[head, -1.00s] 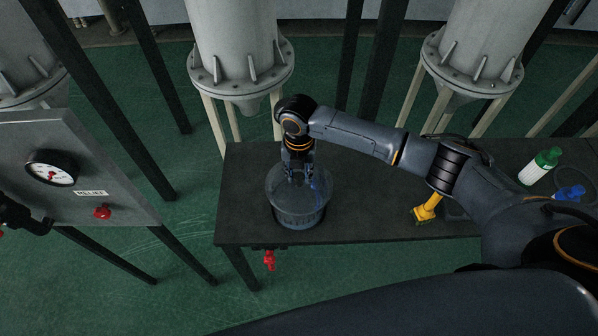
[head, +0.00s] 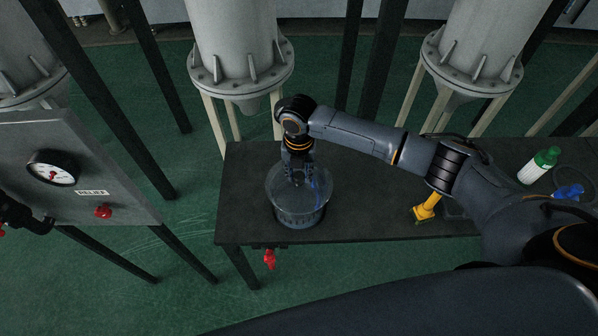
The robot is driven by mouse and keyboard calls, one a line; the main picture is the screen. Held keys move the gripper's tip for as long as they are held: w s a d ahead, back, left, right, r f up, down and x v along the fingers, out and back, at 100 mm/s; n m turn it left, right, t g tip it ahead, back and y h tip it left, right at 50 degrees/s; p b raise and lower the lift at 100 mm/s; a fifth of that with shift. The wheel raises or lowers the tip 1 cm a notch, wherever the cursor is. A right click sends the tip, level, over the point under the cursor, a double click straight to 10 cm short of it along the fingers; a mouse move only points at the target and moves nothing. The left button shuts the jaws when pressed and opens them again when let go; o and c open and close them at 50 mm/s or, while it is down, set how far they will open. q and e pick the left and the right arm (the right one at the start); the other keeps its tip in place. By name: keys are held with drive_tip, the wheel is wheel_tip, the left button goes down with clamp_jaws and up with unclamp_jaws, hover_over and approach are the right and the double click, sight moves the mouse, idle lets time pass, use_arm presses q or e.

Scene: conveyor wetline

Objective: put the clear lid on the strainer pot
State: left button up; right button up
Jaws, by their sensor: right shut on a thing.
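The strainer pot (head: 301,218) is a dark round pot near the left end of the dark bench. The clear lid (head: 282,194) is a see-through disc over the pot's top. My right gripper (head: 299,181) points down at the lid's middle and is shut on the lid. The lid looks level and lines up roughly with the pot. I cannot tell whether its rim touches the pot all round. My left gripper is not in view.
The bench (head: 360,215) is clear between the pot and a yellow-handled brush (head: 427,206). A red valve handle (head: 269,259) hangs below the front edge. A gauge panel (head: 120,190) stands left.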

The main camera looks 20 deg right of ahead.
drive_tip(key=shift+f+b, duration=0.4)
drive_tip(key=shift+f, duration=0.3)
drive_tip(key=o, duration=1.1)
drive_tip(key=shift+r, duration=0.1)
wheel_tip(320, 180, up, 12)
drive_tip(key=shift+f, duration=0.1)
